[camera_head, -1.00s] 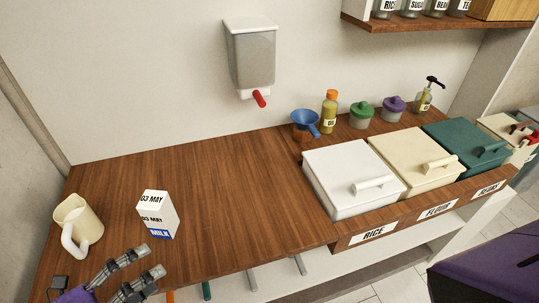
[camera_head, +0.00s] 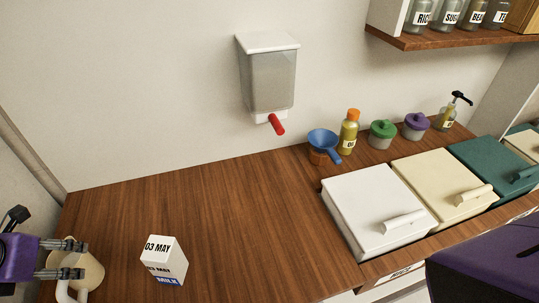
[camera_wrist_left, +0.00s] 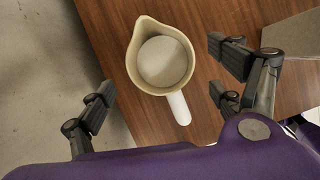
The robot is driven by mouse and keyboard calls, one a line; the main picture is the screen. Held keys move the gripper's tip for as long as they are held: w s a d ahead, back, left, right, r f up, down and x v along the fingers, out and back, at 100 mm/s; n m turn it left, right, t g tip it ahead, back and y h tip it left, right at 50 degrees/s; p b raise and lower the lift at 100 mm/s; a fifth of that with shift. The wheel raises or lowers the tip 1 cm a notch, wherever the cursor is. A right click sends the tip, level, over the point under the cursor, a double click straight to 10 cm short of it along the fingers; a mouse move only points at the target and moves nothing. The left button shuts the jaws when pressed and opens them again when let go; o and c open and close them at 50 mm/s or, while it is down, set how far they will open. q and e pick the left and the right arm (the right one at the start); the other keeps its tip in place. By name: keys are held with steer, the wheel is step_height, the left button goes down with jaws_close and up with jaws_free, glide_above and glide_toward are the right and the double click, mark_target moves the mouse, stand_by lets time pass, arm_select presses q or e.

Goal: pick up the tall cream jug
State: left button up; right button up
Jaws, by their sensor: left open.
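The tall cream jug (camera_head: 95,271) stands at the front left of the wooden counter, with its handle towards the front. My left gripper (camera_head: 76,259) comes in from the left and its fingers overlap the jug in the head view. In the left wrist view I look down into the open mouth of the jug (camera_wrist_left: 162,62). It lies between the spread fingers of the open left gripper (camera_wrist_left: 165,85), with gaps on both sides and its handle pointing towards the wrist. I see no grip on it. My right gripper is not in view.
A milk carton (camera_head: 165,261) stands to the right of the jug. A white bin (camera_head: 370,195) and a cream bin (camera_head: 435,178) stand at the right. A dispenser (camera_head: 268,75) hangs on the wall. The middle of the counter (camera_head: 240,215) is clear.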

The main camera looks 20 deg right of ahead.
mark_target(95, 272)
arm_select(q)
steer(key=x, duration=0.5)
steer(key=shift+d+f, duration=0.1)
steer(key=shift+f, duration=0.25)
steer(key=shift+r, duration=0.1)
steer(key=c, duration=1.7)
